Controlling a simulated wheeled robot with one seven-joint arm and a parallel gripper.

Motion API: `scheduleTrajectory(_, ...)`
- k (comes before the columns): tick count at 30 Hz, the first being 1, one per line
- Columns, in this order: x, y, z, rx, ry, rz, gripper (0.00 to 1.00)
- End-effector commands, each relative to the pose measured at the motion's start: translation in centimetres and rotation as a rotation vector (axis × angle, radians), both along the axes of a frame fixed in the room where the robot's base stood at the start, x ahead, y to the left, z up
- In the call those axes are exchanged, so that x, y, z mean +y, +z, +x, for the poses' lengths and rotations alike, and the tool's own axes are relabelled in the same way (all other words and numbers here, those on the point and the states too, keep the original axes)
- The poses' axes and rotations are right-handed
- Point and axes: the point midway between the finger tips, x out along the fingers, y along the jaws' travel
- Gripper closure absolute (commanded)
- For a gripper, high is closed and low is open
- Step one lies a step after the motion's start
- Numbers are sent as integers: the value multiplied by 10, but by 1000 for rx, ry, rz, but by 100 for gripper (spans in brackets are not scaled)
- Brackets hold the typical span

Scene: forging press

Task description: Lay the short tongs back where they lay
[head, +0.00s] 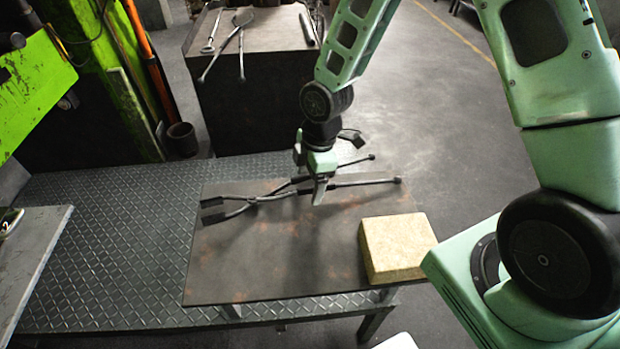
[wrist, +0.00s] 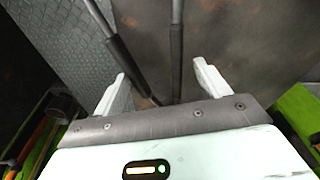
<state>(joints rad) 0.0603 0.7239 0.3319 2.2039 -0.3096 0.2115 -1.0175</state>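A pair of dark tongs (head: 258,200), which I take for the short tongs, is over the brown, rust-stained plate (head: 250,260) on the table. Its jaws point left and its two handles spread right, toward the plate's far right edge. It seems to lie on the plate. My gripper (head: 319,190) points down over the handles, just right of the crossing. In the wrist view my gripper (wrist: 163,85) has its two pale fingers wide apart. One dark tongs arm (wrist: 176,50) runs between them; the other (wrist: 122,60) passes by the left finger. The palm hides where they meet.
A tan block (head: 396,248) stands on the plate's right part. A dark block (head: 255,75) behind carries several long tools. A green machine (head: 85,70) stands at the left, and a grey surface (head: 30,250) at the left front. The plate's front left is clear.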

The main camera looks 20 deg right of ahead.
Motion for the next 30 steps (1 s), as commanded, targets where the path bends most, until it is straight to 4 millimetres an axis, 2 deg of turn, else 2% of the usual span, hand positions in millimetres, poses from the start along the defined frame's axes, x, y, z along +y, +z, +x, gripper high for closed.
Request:
scheduleTrajectory(1, 0, 0, 0, 0, 0, 0, 25)
scheduleTrajectory(2, 0, 0, 0, 0, 0, 0, 20)
scheduleTrajectory(4, 0, 0, 0, 1, 0, 0, 0)
scheduleTrajectory(14, -1, 5, 0, 0, -1, 0, 0)
scheduleTrajectory(20, -7, 37, 0, -3, -5, 1, 0)
scheduleTrajectory(30, -20, 117, 0, -5, -4, -1, 0)
